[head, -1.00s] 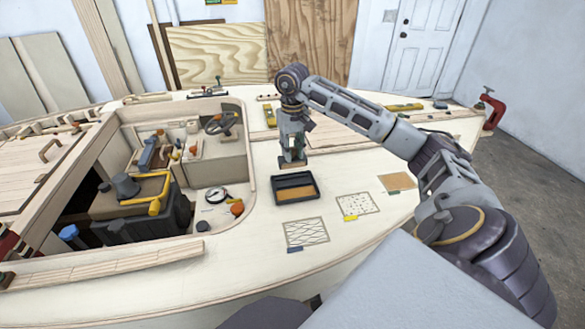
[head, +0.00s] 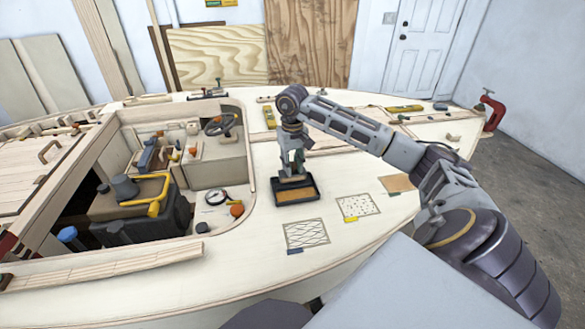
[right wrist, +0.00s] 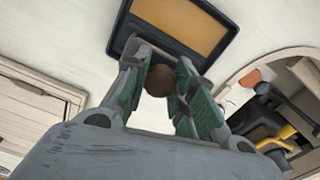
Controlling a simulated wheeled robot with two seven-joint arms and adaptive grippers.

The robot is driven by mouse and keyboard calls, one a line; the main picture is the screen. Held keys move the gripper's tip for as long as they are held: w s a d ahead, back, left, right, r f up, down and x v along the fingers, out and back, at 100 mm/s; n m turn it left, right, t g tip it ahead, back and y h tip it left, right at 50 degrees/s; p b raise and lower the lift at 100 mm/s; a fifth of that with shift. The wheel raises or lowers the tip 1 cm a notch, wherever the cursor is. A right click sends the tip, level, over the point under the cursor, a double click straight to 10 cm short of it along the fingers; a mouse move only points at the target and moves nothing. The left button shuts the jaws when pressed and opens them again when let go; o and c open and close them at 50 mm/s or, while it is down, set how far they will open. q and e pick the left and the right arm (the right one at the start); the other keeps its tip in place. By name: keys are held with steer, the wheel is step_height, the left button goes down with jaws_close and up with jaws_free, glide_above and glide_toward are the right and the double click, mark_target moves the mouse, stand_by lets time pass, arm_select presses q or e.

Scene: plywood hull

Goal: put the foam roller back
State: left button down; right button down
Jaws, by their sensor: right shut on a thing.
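My right gripper (head: 293,175) is shut on a brown, rounded thing, which I take to be the foam roller (right wrist: 159,80). In the right wrist view it sits between the green-padded fingers of the gripper (right wrist: 166,82); the rest of it is mostly hidden. A black tray with a tan inside (head: 297,203) lies on the pale plywood deck. In the head view the gripper is over the tray's far part. In the right wrist view the tray (right wrist: 124,25) is just beyond the fingertips; I cannot tell whether the roller touches it. My left gripper is out of view.
Hatched (head: 307,234), speckled (head: 358,205) and tan (head: 397,183) squares lie on the deck near the tray. The open cockpit on the left holds a gauge (head: 216,196) and a steering wheel (head: 220,124). A red clamp (head: 492,112) is at the far right edge.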

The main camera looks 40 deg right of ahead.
steer(key=shift+f, duration=0.6)
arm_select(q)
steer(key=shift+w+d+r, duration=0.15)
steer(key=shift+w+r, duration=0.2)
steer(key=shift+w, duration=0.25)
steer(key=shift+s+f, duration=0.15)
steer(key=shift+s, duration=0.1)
arm_select(e)
steer(key=shift+f, duration=0.1)
steer(key=c, duration=1.2)
jaws_free()
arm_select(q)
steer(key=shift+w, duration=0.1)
